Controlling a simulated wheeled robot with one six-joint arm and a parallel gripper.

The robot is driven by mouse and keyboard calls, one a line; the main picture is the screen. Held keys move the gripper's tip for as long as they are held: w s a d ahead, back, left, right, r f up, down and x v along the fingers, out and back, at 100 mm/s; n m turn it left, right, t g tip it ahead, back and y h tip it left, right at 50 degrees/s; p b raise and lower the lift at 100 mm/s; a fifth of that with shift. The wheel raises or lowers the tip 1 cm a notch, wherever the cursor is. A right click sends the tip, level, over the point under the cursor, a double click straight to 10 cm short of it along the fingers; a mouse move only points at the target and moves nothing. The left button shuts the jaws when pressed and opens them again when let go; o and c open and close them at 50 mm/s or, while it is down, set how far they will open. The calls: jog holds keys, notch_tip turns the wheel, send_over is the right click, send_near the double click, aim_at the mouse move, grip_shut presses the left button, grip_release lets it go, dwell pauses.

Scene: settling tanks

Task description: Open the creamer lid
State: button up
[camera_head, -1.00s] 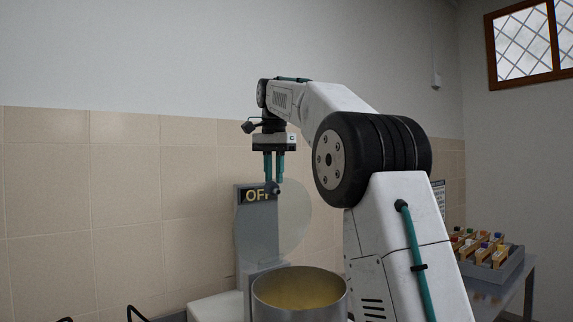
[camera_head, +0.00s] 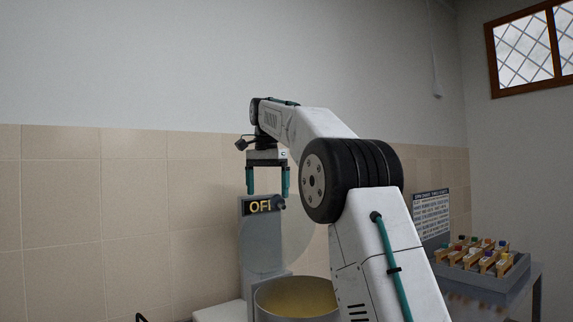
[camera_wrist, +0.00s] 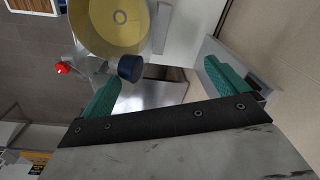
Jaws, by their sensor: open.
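The creamer shows in the head view as a grey column with an OFF sign (camera_head: 261,207) and a metal bowl (camera_head: 272,309) with yellow contents. Its round translucent lid (camera_head: 295,240) stands upright beside the column, above the bowl's back, with a dark knob (camera_head: 279,204). My gripper (camera_head: 268,191) is open and empty, pointing down just above the sign and knob. In the wrist view my gripper (camera_wrist: 162,82) has its teal fingers wide apart. The knob (camera_wrist: 131,68) shows near the left finger, with the yellow bowl contents (camera_wrist: 108,22) beyond. Contact between finger and knob cannot be told.
A tiled wall (camera_head: 100,220) stands close behind the creamer. At the right, a tray (camera_head: 481,270) of small coloured-top items sits on a metal table near a notice board (camera_head: 431,213). A red knob (camera_wrist: 62,67) shows beside the bowl in the wrist view.

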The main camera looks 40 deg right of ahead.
jog(key=shift+w+f, duration=0.3)
jog(key=shift+f, duration=0.45)
jog(key=shift+w+f, duration=0.3)
jog(key=shift+f, duration=0.4)
jog(key=shift+d, duration=0.1)
jog(key=shift+c, duration=1.1)
jog(key=shift+r, duration=0.2)
jog(key=shift+w+r, duration=0.45)
jog(key=shift+w, duration=0.15)
jog(key=shift+c, duration=1.4)
jog(key=s+a+r, duration=0.2)
jog(key=s+r, duration=0.1)
jog(key=s, duration=0.6)
jog(key=s+a+r, duration=0.2)
jog(key=s+r, duration=0.1)
jog(key=s, duration=0.6)
jog(key=shift+r, duration=0.3)
